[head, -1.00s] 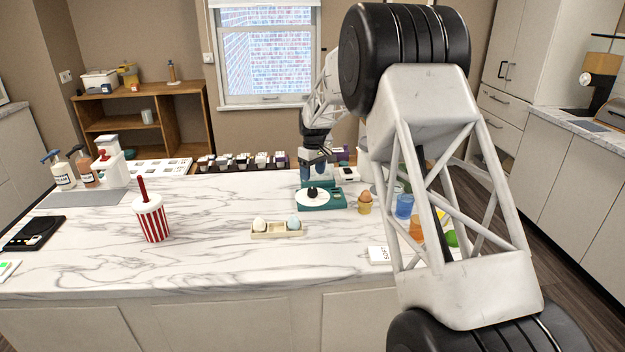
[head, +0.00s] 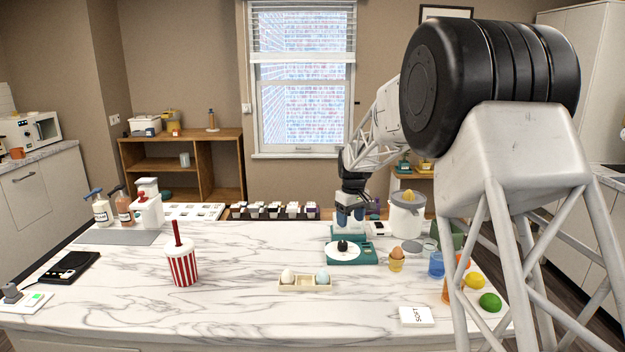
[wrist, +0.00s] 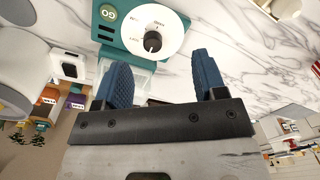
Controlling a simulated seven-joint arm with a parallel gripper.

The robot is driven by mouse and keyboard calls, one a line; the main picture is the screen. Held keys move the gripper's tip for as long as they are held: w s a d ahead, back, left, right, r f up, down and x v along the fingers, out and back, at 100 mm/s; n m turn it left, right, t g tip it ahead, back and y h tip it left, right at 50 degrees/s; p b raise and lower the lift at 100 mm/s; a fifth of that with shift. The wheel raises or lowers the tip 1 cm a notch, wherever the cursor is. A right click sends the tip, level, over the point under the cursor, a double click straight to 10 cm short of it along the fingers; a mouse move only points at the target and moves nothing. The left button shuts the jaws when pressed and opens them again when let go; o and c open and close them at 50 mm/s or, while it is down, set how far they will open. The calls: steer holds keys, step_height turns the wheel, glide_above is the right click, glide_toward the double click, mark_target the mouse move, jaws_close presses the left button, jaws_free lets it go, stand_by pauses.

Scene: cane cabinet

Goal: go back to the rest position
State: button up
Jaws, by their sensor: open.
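My gripper (head: 350,217) hangs over the far part of the marble counter, just behind and above a teal device with a white dial and black knob (head: 343,248). In the wrist view my gripper (wrist: 160,82) shows two blue ribbed fingers spread wide apart, with nothing between them. The device's black knob (wrist: 152,41) and "GO" button lie beyond the fingertips, apart from them. My arm fills the right side of the head view and hides part of the counter there.
A juicer (head: 407,215), an egg in a cup (head: 397,259), a blue cup (head: 436,264) and fruit stand to the right. An egg tray (head: 305,286) and striped cup (head: 181,264) stand in front and left. The front left counter is mostly clear.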

steer(key=s+d+r+m, duration=0.1)
steer(key=s+r, duration=0.3)
steer(key=s, duration=0.6)
steer(key=s+d+r+m+t, duration=0.15)
steer(key=s+r, duration=0.25)
steer(key=s, duration=0.5)
steer(key=s+d+r+m, duration=0.15)
steer(key=s+r, duration=0.25)
steer(key=s, duration=0.6)
steer(key=s+d+f+m, duration=0.1)
steer(key=s+f, duration=0.1)
steer(key=s, duration=1.2)
steer(key=s+d+f+m+t, duration=0.1)
steer(key=s+f+m, duration=0.1)
steer(key=s, duration=1.3)
steer(key=shift+s+f+h, duration=0.25)
steer(key=shift+f+h, duration=0.05)
steer(key=shift+f, duration=0.15)
